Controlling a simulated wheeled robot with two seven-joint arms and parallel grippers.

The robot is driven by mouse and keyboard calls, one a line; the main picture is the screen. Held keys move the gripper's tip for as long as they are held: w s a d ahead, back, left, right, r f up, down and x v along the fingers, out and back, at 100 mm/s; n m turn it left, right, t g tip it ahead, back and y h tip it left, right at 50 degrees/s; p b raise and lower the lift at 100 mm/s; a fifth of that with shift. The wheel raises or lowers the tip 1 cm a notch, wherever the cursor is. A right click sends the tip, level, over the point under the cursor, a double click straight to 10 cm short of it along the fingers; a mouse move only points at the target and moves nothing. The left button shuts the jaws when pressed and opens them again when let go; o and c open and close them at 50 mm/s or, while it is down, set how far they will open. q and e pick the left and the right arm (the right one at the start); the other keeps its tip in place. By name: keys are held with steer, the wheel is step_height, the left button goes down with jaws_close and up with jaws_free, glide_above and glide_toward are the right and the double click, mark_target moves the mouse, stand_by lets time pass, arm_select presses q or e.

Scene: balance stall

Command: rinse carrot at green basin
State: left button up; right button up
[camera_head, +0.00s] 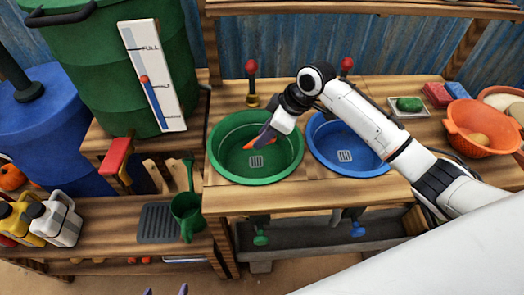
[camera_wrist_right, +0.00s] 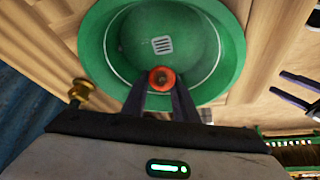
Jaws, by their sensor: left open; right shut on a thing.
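The green basin (camera_head: 222,165) is set in the wooden counter and also shows in the wrist view (camera_wrist_right: 120,40). A drain grate is in its floor, and I see no water in it. My right gripper (camera_head: 266,138) reaches over the basin and is shut on the orange carrot (camera_head: 250,144). In the wrist view the carrot's round end (camera_wrist_right: 162,79) shows between the fingers. How high it is above the basin floor is hard to tell. My left gripper (camera_head: 166,292) is open and empty at the bottom edge; its fingers also show in the wrist view (camera_wrist_right: 278,82).
A red-knobbed tap (camera_head: 251,68) with a brass base stands behind the green basin. A blue basin (camera_head: 322,160) sits to its right, with another red knob (camera_head: 347,63) behind. An orange colander (camera_head: 460,137) is far right. A green watering can (camera_head: 186,210) stands on the lower left shelf.

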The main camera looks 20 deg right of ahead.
steer(key=shift+r, duration=4.85)
steer(key=shift+r, duration=0.1)
step_height(320, 180, up, 4)
steer(key=shift+f, duration=0.1)
